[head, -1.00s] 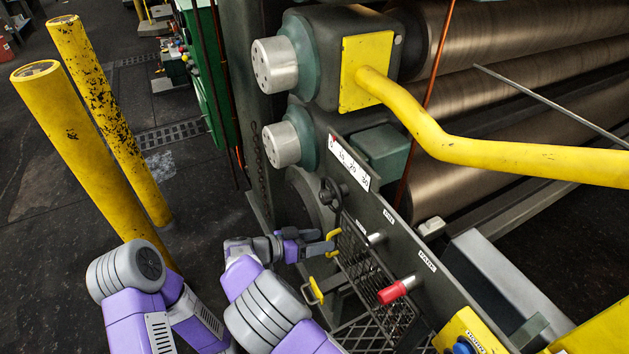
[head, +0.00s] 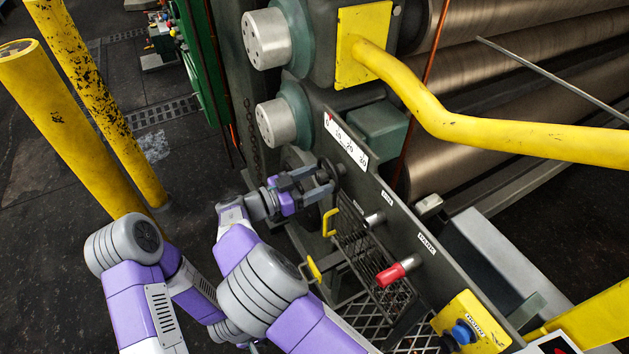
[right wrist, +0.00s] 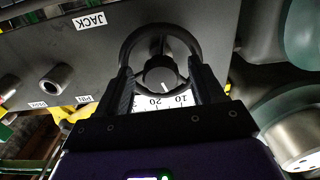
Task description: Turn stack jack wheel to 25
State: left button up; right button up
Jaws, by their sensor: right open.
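The black jack wheel (right wrist: 187,36) fills the upper middle of the right wrist view, with a dark round hub (right wrist: 160,74) bearing a small white mark. In the head view the wheel is mostly hidden by my right gripper (head: 320,178). In the right wrist view my right gripper (right wrist: 164,76) is open, its two fingers on either side of the wheel. I cannot tell whether they touch the rim. A white scale plate (head: 346,144) sits above the wheel in the head view; it shows 10 and 20 in the right wrist view (right wrist: 168,101). My left gripper is out of view.
A JACK label (right wrist: 90,21) is beside the wheel. A red-tipped handle (head: 392,273) and yellow handles (head: 329,222) stand below along the panel. A thick yellow pipe (head: 450,130) crosses above. Two yellow posts (head: 75,130) stand at left.

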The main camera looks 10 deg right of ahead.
jog(key=shift+c, duration=0.5)
jog(key=c, duration=1)
jog(key=shift+o, duration=0.2)
jog(key=shift+n, duration=0.4)
jog(key=n, duration=0.2)
jog(key=shift+n, duration=0.3)
jog(key=shift+s+n, duration=0.1)
jog(key=shift+n, duration=1.7)
jog(key=shift+f, duration=0.1)
jog(key=o, duration=1.1)
jog(key=shift+c, duration=0.2)
